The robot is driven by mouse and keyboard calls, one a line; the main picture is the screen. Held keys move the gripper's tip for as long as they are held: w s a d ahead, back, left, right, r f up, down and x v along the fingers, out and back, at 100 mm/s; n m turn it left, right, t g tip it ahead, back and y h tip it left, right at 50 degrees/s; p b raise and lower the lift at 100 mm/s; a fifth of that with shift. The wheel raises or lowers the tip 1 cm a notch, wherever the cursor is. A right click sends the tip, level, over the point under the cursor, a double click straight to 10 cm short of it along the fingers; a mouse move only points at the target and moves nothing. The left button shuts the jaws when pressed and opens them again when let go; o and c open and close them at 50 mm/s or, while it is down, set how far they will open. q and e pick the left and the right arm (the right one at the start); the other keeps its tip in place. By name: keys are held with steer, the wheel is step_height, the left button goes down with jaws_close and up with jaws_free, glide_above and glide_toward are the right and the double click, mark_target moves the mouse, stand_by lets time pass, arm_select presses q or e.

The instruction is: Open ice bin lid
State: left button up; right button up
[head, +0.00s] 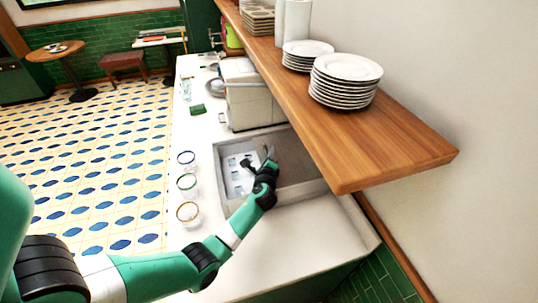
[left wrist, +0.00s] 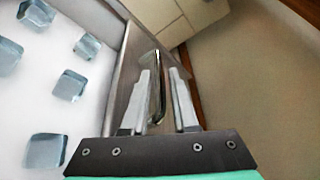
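The ice bin (head: 229,150) is a grey box set in the white counter, its left part uncovered. Ice cubes (left wrist: 70,84) on a white bed show at left in the left wrist view. The lid (head: 298,172) is a grey panel over the bin's right part. Its thin metal handle (left wrist: 157,88) stands between the fingers of my left gripper (left wrist: 160,100), closer to the left finger, with a gap on the right. In the head view my left gripper (head: 258,160) is over the bin, at the lid's left side. My right gripper is not in view.
Three rimmed glasses (head: 187,181) stand on the counter left of the bin. A pale machine (head: 250,100) stands behind it. A wooden shelf (head: 385,145) with stacked plates (head: 345,85) overhangs at right. The counter in front of the bin is clear.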

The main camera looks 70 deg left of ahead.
arm_select(q)
steer(key=p+v, duration=0.2)
steer(key=v, duration=0.9)
steer(key=shift+d+p, duration=0.25)
steer(key=shift+p, duration=0.1)
steer(key=shift+s+r, duration=0.1)
steer(key=shift+r, duration=0.05)
